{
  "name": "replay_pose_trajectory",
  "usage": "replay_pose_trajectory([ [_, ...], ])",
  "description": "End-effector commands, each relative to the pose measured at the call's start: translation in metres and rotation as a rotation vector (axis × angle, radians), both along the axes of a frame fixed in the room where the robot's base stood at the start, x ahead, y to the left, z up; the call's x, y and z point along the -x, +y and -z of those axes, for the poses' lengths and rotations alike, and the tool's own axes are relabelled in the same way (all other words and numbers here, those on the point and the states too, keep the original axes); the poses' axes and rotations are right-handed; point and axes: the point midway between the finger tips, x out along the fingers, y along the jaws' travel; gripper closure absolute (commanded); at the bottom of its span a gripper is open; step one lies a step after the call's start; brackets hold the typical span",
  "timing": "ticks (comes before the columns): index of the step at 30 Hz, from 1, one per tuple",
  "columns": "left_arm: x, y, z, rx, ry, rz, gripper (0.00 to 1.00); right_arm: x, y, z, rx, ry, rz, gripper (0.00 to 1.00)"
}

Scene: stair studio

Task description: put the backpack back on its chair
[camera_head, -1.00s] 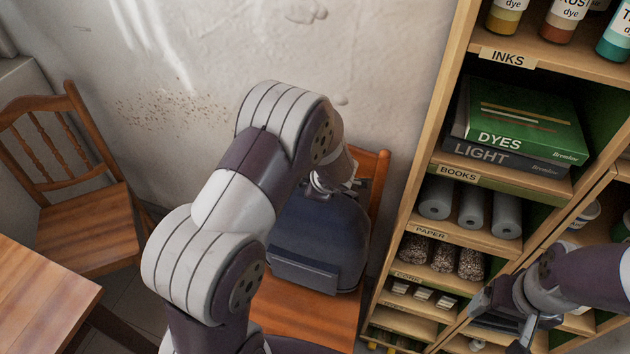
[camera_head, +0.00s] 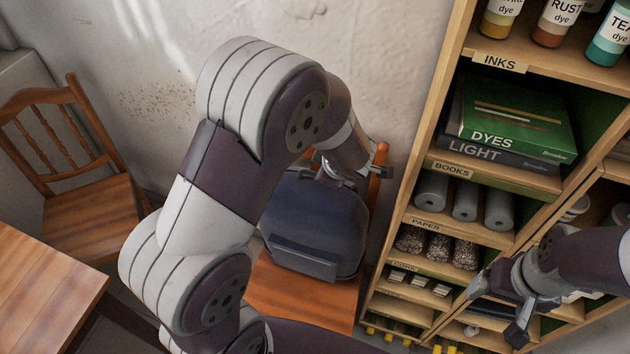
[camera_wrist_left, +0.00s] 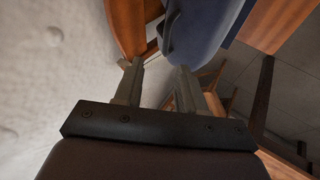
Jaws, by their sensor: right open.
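The dark blue backpack (camera_head: 315,222) sits upright on the seat of a wooden chair (camera_head: 300,297), in front of its backrest. My left arm covers part of the backpack and chair in the head view. My left gripper (camera_head: 352,172) is above the top of the backpack, beside the chair's back post. In the left wrist view, the two fingers of my left gripper (camera_wrist_left: 157,85) are spread with nothing between them. The backpack (camera_wrist_left: 200,28) lies just beyond the fingertips, by the chair's backrest (camera_wrist_left: 128,25). My right gripper (camera_head: 500,308) is open and empty in front of the shelves.
A shelf unit (camera_head: 398,225) with inks, books, paper rolls and jars stands close on the right. Another wooden chair (camera_head: 92,215) and a table (camera_head: 40,285) are at the left. The plastered wall (camera_head: 375,60) is behind the backpack's chair.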

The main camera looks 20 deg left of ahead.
Motion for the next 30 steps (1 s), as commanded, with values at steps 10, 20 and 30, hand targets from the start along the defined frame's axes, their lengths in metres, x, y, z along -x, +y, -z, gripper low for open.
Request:
replay_pose_trajectory([
  [10,0.106,-0.035,-0.02,-0.141,0.342,1.271,0.6,0.0,0.0,0.0,0.0,0.0,0.0,0.16],
  [20,0.167,-0.005,-0.016,-0.222,0.599,1.544,0.6,0.0,0.0,0.0,0.0,0.0,0.0,0.16],
  [30,0.167,-0.005,-0.016,-0.222,0.596,1.543,0.6,0.0,0.0,0.0,0.0,0.0,0.0,0.16],
])
